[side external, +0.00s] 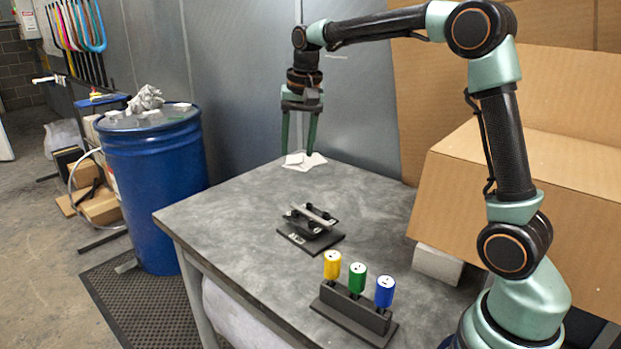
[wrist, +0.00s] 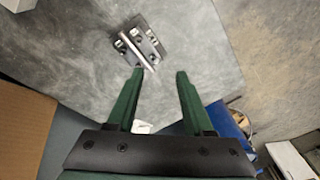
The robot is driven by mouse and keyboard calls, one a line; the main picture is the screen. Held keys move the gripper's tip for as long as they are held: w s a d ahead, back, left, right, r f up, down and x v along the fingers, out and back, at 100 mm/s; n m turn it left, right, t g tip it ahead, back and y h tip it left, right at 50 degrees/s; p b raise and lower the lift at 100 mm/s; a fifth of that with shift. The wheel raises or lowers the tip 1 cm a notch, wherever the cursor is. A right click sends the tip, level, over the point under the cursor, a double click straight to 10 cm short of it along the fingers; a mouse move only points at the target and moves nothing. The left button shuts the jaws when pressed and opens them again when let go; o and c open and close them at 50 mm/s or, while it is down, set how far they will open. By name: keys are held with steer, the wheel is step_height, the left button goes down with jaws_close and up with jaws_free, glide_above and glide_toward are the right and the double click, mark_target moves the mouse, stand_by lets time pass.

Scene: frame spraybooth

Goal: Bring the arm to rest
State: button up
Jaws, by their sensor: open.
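My gripper (side external: 299,148) hangs pointing down above the far end of the grey table (side external: 210,215) in the side view. Its two green fingers are apart with nothing between them. In the wrist view my gripper (wrist: 158,72) also shows open and empty. A black fixture (side external: 310,238) with a light rod across it lies on the middle of the table, apart from my gripper. The fixture shows beyond the fingertips in the wrist view (wrist: 130,38). White scraps (side external: 308,163) lie on the table near my fingertips; whether the fingers touch them I cannot tell.
A black rack (side external: 350,322) with yellow (side external: 332,264), green (side external: 357,277) and blue (side external: 385,291) cylinders stands at the near table edge. Cardboard boxes (side external: 560,180) stand at right. A blue drum (side external: 155,190) stands left of the table. The table's left part is clear.

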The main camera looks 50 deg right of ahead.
steer(key=s+a+f+n+t, duration=0.1)
steer(key=s+a+n, duration=0.2)
steer(key=s, duration=0.6)
steer(key=s+a+f+n+t, duration=0.1)
steer(key=s+a+n, duration=0.3)
steer(key=s, duration=0.5)
steer(key=shift+s+n+t, duration=0.3)
steer(key=shift+n+t, duration=0.5)
steer(key=shift+n, duration=0.1)
steer(key=shift+r, duration=0.15)
